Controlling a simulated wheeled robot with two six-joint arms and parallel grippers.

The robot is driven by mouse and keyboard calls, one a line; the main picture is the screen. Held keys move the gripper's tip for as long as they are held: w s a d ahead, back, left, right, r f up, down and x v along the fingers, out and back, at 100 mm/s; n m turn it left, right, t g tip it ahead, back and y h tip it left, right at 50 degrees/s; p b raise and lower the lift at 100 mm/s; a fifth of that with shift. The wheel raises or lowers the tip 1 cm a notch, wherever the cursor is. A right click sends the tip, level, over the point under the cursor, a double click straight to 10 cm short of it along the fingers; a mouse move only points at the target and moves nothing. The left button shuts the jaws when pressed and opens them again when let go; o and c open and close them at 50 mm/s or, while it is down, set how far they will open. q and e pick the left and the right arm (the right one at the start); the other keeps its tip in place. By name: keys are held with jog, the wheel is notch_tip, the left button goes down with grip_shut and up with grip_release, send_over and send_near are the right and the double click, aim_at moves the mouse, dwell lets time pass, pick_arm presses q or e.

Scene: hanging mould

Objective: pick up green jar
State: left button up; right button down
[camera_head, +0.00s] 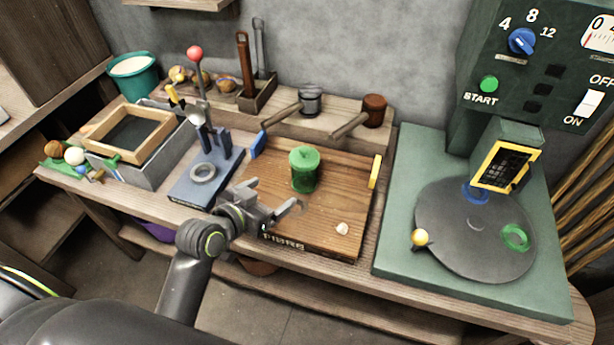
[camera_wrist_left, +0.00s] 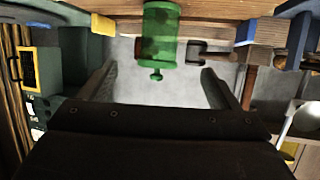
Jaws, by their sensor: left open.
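The green jar (camera_head: 304,170) stands upright on a wooden board (camera_head: 325,225) in the middle of the bench. It is translucent green and has a lid with a small knob. My left gripper (camera_head: 270,200) is open and empty, in front of the jar and to its left in the head view, apart from it. In the left wrist view the jar (camera_wrist_left: 159,40) appears upside down, beyond the open fingers (camera_wrist_left: 158,80) and roughly midway between them. My right gripper is not in view.
A small pale lump (camera_head: 342,228) lies on the board's front right. Two mallets (camera_head: 311,100) lie behind the jar. A blue-based press (camera_head: 205,170) stands left, and a green machine with a dark turntable (camera_head: 475,228) stands right. A yellow piece (camera_head: 375,171) edges the board.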

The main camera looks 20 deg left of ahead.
aim_at(297, 176)
pick_arm(q)
jog(key=x, duration=0.5)
jog(key=shift+w, duration=0.15)
jog(key=x, duration=0.3)
jog(key=shift+w+d+f, duration=0.1)
jog(key=shift+w+f, duration=0.1)
jog(key=shift+w, duration=0.1)
jog(key=shift+w+d+f, duration=0.1)
jog(key=shift+w+f, duration=0.15)
jog(key=shift+w, duration=0.2)
jog(key=shift+w+d+p, duration=0.2)
jog(key=shift+w+p, duration=0.1)
jog(key=shift+w, duration=0.15)
jog(key=shift+x, duration=2.25)
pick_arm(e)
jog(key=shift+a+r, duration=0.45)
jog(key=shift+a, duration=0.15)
pick_arm(q)
jog(key=shift+r, duration=0.1)
jog(key=c, duration=1.3)
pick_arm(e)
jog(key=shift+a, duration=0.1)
